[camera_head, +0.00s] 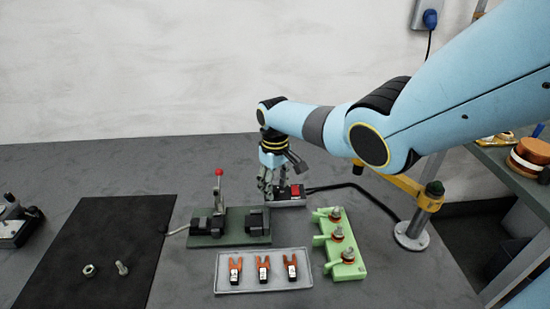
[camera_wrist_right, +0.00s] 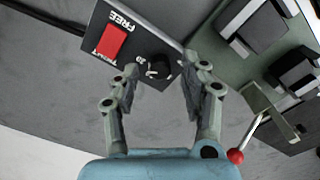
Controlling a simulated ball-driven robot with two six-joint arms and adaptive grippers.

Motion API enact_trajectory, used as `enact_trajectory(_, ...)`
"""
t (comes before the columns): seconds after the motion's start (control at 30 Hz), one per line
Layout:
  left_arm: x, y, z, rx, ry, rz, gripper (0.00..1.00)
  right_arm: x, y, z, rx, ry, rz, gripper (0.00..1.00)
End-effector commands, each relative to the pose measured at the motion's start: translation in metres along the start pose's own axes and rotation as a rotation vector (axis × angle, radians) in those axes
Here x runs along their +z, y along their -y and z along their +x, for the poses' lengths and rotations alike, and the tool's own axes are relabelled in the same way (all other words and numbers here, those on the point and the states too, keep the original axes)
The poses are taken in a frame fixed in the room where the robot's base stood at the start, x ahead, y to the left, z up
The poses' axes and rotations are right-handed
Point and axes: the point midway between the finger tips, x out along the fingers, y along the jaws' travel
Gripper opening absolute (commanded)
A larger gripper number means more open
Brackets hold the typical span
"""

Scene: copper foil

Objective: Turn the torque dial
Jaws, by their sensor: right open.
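The torque dial (camera_wrist_right: 157,68) is a small black knob with a white mark, on the dark face of a control box (camera_wrist_right: 140,25). In the head view this box (camera_head: 291,193) sits at the back of the table, and the dial is hidden or too small to make out. My right gripper (camera_head: 267,187) is over the box's left end. In the wrist view my right gripper (camera_wrist_right: 160,80) is open, with one finger to each side of the dial; contact cannot be told. My left gripper is not in view.
A red switch (camera_wrist_right: 111,41) marked FREE sits beside the dial. A green fixture with a red-knobbed lever (camera_head: 219,174) stands close to the left. A tray of orange terminals (camera_head: 225,287) and a green terminal block (camera_head: 348,270) are in front. A black mat (camera_head: 110,235) lies left.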

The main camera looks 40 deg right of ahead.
Motion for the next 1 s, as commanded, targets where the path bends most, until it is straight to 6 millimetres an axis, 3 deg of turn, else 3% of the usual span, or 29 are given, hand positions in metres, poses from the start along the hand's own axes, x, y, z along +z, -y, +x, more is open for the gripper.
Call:
enact_trajectory(0.53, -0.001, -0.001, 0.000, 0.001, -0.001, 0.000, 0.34, 0.000, 0.000, -0.099, 0.001, -0.003, -0.001, 0.45)
enact_trajectory(0.7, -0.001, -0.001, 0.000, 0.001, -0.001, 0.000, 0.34, 0.001, 0.000, -0.110, 0.001, 0.000, -0.001, 0.45)
enact_trajectory(1.0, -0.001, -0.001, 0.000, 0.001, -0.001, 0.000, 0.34, 0.001, 0.001, -0.111, 0.000, 0.001, 0.000, 0.45)
